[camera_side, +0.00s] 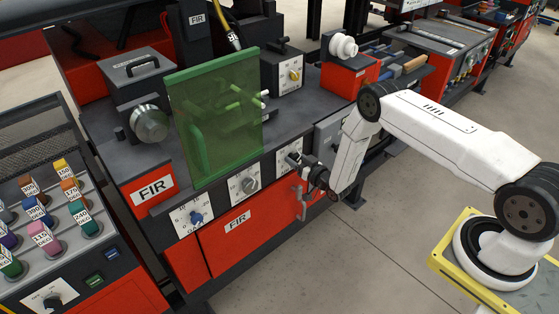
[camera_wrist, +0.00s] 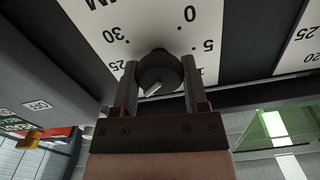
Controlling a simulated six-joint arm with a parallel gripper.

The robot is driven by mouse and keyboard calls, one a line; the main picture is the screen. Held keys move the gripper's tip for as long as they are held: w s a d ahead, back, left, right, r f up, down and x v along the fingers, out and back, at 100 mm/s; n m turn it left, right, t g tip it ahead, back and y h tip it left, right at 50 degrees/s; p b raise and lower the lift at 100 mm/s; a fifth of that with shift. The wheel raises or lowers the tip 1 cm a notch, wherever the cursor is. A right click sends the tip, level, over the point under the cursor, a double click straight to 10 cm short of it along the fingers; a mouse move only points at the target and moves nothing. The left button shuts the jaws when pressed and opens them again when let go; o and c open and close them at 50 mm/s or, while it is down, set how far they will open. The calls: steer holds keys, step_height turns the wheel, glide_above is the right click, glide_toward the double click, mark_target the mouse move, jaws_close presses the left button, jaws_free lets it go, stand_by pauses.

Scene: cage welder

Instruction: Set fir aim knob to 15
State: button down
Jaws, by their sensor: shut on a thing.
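The aim knob (camera_wrist: 160,68) is dark and round and stands between the two fingers of my gripper (camera_wrist: 159,80) in the wrist view. The fingers are shut on its sides. A pale pointer mark on its face slants toward the lower left. Its white dial plate (camera_wrist: 150,20) shows 0, 5, 25 and 30, and a label cut off to "IM". The numbers on the near side are hidden behind the knob and gripper. In the side view my gripper (camera_side: 308,168) is at the right-hand dial plate (camera_side: 289,155) on the FIR bench front, and hides the knob.
A blue knob (camera_side: 196,217) and a grey knob (camera_side: 250,185) sit on dial plates to the left. A green transparent screen (camera_side: 215,120) stands above them. A door handle (camera_side: 301,203) sticks out just below my gripper. The floor in front of the bench is clear.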

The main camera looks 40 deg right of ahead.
steer(key=n, duration=0.5)
steer(key=shift+n, duration=0.3)
steer(key=n, duration=0.4)
steer(key=shift+a+n, duration=0.1)
steer(key=shift+n, duration=0.3)
steer(key=shift+c, duration=0.5)
jaws_free()
steer(key=shift+s, duration=0.1)
steer(key=s, duration=0.7)
steer(key=shift+s, duration=0.35)
